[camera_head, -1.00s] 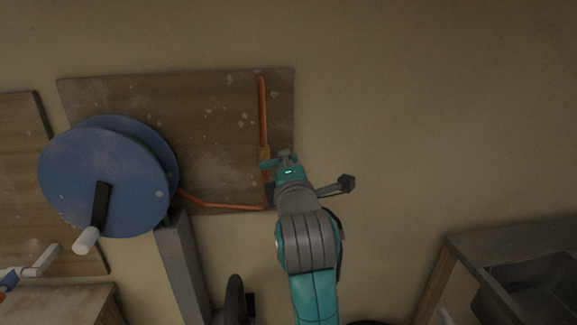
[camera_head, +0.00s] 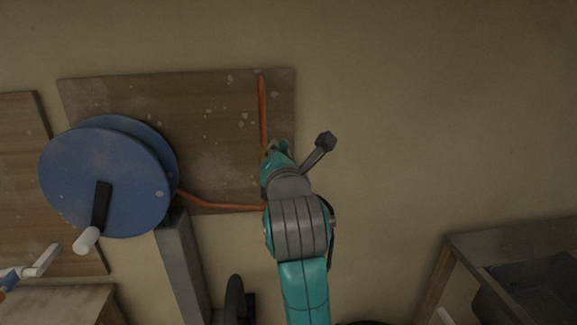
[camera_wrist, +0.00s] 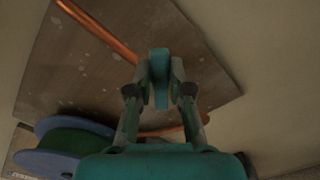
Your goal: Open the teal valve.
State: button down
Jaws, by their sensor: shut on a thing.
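In the wrist view the teal valve's lever (camera_wrist: 159,78) stands between the two fingers of my gripper (camera_wrist: 159,88), and the fingers are shut on it. The valve sits by an orange copper pipe (camera_head: 263,115), which runs down a wooden board on the wall and bends left near the bottom. The pipe also shows in the wrist view (camera_wrist: 97,32). In the head view my gripper (camera_head: 277,150) is at the pipe, and my wrist hides most of the valve body.
A blue reel (camera_head: 100,185) with a white-handled crank stands left of my arm on a grey post (camera_head: 182,265). The wooden board (camera_head: 200,110) is behind the pipe. A bench with a dark basin (camera_head: 535,285) is at lower right. The wall to the right is bare.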

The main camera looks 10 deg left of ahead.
jog(key=n, duration=0.2)
jog(key=a+n, duration=0.1)
jog(key=n, duration=0.1)
jog(key=a+r+n, duration=0.1)
jog(key=n, duration=0.1)
jog(key=shift+s, duration=0.3)
jog(key=c, duration=1.1)
grip_release()
jog(key=v, duration=1.2)
jog(key=shift+r, duration=0.1)
